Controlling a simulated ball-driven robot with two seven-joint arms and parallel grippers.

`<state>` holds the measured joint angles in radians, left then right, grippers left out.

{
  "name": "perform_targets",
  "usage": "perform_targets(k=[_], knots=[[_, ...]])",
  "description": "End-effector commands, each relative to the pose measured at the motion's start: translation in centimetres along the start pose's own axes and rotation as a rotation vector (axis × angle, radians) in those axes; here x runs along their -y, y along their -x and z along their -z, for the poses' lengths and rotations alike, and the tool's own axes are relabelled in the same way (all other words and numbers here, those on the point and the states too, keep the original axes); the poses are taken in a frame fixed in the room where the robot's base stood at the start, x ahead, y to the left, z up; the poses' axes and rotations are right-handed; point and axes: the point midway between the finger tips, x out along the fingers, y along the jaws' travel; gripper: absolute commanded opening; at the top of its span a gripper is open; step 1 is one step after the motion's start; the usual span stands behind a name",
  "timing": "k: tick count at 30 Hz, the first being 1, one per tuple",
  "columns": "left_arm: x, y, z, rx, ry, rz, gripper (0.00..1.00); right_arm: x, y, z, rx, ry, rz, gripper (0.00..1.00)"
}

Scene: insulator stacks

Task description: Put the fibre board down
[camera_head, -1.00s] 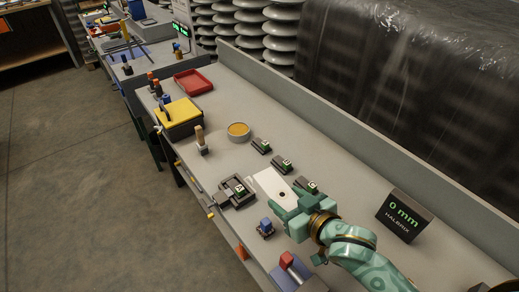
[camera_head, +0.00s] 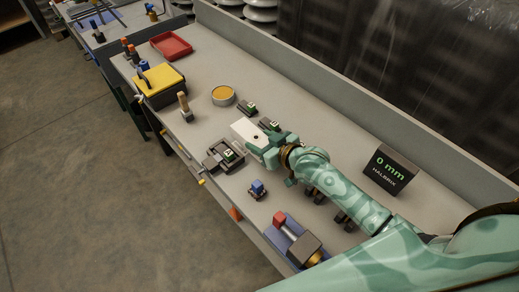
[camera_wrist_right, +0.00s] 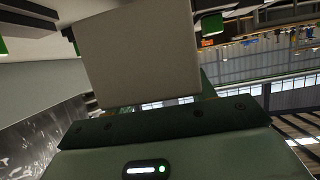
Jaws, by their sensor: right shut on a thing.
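The fibre board is a pale, flat rectangular plate (camera_head: 248,133) with a small dark hole. My right gripper (camera_head: 268,150) is shut on its near end and holds it over the bench, between the small black blocks and a dark square fixture (camera_head: 223,155). I cannot tell whether the board touches anything below. In the right wrist view the board (camera_wrist_right: 140,52) fills the upper middle, above the dark gripper body. My left gripper is not in view.
Black blocks with green marks (camera_head: 247,108) stand just behind the board. A yellow tin (camera_head: 223,95), a yellow-topped box (camera_head: 160,82) and a red tray (camera_head: 171,46) stand farther off. A "0 mm" display (camera_head: 389,170) stands right, before the bench's back wall.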

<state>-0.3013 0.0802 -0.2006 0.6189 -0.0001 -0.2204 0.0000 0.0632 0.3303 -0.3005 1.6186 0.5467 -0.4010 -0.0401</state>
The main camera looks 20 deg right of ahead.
Motion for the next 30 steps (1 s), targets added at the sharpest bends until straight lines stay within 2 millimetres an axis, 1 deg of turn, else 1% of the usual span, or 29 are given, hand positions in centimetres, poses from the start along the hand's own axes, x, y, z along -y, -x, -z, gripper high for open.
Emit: perform_targets(k=[4, 6, 9, 11, 18, 21, 22, 23, 24, 30], knots=[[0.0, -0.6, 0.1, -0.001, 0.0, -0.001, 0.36, -0.2, -0.9, -0.5, -0.001, -0.001, 0.0, 0.28], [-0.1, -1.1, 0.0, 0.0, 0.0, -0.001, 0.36, -0.4, -1.8, -1.0, -0.001, 0.0, -0.001, 0.28], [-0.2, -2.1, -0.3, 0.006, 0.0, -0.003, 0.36, -0.4, -2.4, -3.0, 0.003, -0.001, -0.001, 0.28], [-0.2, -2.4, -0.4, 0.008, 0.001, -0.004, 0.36, -0.4, -2.7, -3.6, 0.001, -0.001, 0.0, 0.28], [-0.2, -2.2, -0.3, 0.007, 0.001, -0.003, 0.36, -0.4, -2.6, -3.5, -0.001, 0.001, -0.001, 0.28], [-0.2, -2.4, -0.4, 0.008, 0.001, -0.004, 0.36, -0.4, -2.7, -3.8, -0.001, 0.001, -0.001, 0.28], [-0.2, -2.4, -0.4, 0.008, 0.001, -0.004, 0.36, -0.4, -2.7, -3.8, 0.0, 0.001, -0.001, 0.57], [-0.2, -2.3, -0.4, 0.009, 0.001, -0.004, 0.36, -0.4, -2.7, -3.8, 0.0, 0.001, -0.001, 0.65], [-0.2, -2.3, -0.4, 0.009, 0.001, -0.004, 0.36, -0.4, -2.7, -3.8, 0.0, 0.001, -0.001, 0.76], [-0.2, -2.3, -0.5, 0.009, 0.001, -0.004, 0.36, -0.4, -2.7, -3.7, 0.0, 0.001, -0.001, 0.76]])
